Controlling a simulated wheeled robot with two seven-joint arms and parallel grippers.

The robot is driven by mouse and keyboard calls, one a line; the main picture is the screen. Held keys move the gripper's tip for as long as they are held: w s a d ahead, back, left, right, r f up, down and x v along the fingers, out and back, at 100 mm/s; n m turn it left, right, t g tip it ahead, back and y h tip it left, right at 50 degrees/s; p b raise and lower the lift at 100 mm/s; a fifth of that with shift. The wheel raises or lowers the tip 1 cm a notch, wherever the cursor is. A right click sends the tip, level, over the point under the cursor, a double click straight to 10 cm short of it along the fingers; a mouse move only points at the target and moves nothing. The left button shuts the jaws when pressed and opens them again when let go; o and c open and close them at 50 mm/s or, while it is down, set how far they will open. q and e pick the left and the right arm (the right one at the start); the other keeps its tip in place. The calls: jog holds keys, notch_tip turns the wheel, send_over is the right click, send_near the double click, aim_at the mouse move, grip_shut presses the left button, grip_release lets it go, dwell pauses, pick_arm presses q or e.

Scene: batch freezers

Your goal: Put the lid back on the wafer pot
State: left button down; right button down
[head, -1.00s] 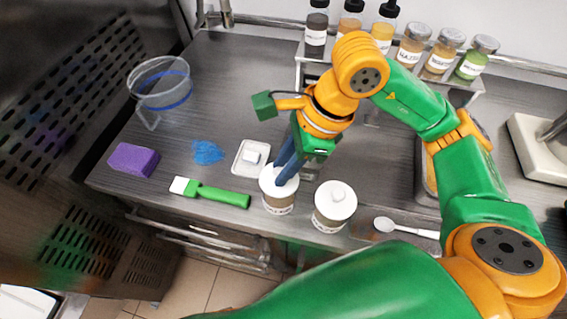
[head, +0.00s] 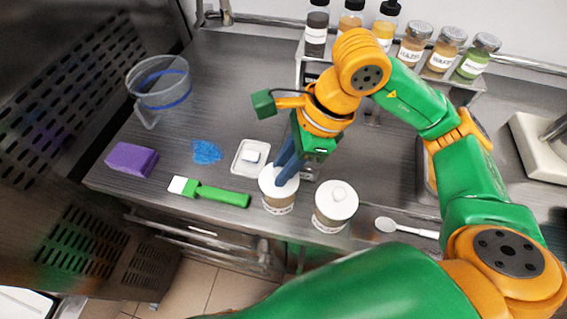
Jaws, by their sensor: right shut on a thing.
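Two tan pots with white tops stand side by side near the counter's front edge. My right gripper (head: 285,178) points down at the left pot (head: 279,204), its blue fingers shut on the white lid (head: 267,182). The lid sits at the top of this pot; whether it is fully seated I cannot tell. The fingers hide the lid's knob. The right pot (head: 330,219) has a white lid (head: 337,199) with a round knob on it. Which of the two is the wafer pot I cannot tell, as the labels are too small to read. My left gripper is out of view.
A small white tray (head: 239,168) lies behind the left pot. A green-handled scraper (head: 220,196), blue scraps (head: 206,152), a purple sponge (head: 131,159) and a clear jug (head: 163,86) are to the left. A white spoon (head: 405,228) lies right. Bottles and jars line a rear shelf.

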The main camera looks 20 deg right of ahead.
dwell(0.4)
jog(key=shift+c, duration=0.6)
grip_release()
jog(key=shift+r+p, duration=2.5)
jog(key=shift+r, duration=1.05)
grip_shut()
jog(key=shift+f, duration=0.2)
